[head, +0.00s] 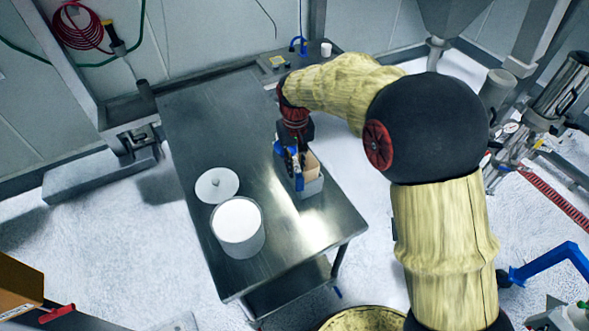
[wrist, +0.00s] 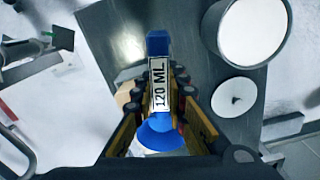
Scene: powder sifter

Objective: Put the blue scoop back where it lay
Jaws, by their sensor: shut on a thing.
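The blue scoop (wrist: 157,46) has a white label reading "120 ML" and a rounded blue bowl end. My gripper (wrist: 160,90) is shut on it, with the fingers on either side of the labelled handle. In the head view my gripper (head: 292,164) and part of the blue scoop (head: 298,180) show at a small grey open box (head: 312,188) with a tan inside, on the metal table (head: 190,115). The scoop is over or beside this box; I cannot tell whether it touches the box or the table.
A round white tub (head: 240,245) full of white powder stands near the table's front left. Its white lid (head: 217,185) lies flat behind it. At the table's far end are a small panel and a white cup (head: 326,49). The left rear of the table is clear.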

